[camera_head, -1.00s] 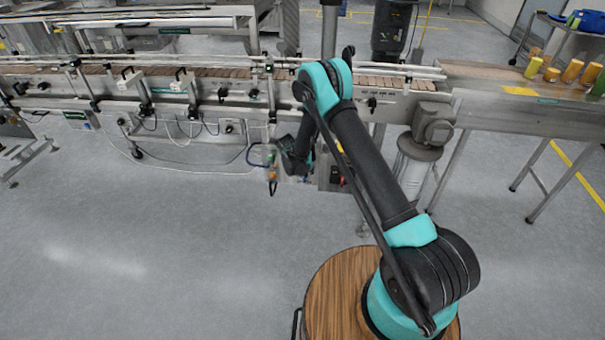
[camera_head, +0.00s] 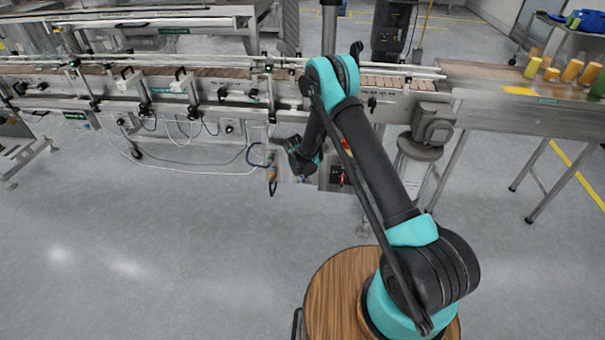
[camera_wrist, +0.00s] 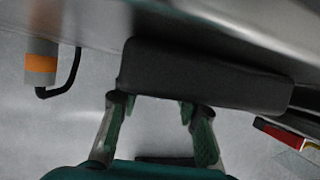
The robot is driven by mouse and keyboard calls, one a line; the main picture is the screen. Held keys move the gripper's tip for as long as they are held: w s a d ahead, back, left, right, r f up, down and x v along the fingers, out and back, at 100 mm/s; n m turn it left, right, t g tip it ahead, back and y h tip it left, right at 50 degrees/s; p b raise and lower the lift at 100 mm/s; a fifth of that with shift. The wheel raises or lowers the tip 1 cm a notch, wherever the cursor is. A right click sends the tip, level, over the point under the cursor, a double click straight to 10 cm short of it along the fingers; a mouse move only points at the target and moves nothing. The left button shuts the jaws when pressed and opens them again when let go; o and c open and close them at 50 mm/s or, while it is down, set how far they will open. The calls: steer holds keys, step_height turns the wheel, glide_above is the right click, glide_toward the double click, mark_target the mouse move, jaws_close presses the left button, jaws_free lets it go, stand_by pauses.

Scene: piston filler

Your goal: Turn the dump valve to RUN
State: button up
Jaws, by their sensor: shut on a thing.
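A dark, thick lever (camera_wrist: 205,75), which looks like the dump valve's handle, lies nearly level across the wrist view. My gripper (camera_wrist: 155,103) has its two green-and-grey fingers set apart, with their tips at the lever's lower edge, shut on it. How deep the grip goes is hidden. In the head view my gripper (camera_head: 303,179) is small, below the conveyor's front side; the lever cannot be made out there. No RUN mark can be read.
A grey-and-orange fitting (camera_wrist: 40,65) with a black loop hangs at the left in the wrist view. A box with a red switch (camera_head: 341,175) is just right of my gripper. The conveyor (camera_head: 220,90) runs above. The floor (camera_head: 160,230) in front is clear.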

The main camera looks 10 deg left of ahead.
steer(key=shift+d+f+m+y, duration=0.1)
steer(key=shift+d+m+y, duration=0.1)
steer(key=shift+y, duration=0.7)
steer(key=shift+d+r+m+y, duration=0.1)
steer(key=shift+d+m+y, duration=0.1)
steer(key=shift+y, duration=0.7)
steer(key=shift+d+f+m+y, duration=0.1)
steer(key=shift+d+m+y, duration=0.1)
steer(key=shift+y, duration=0.7)
steer(key=o, duration=1.2)
steer(key=shift+c, duration=0.2)
steer(key=v, duration=1.2)
steer(key=shift+s, duration=0.2)
steer(key=shift+d+f, duration=0.1)
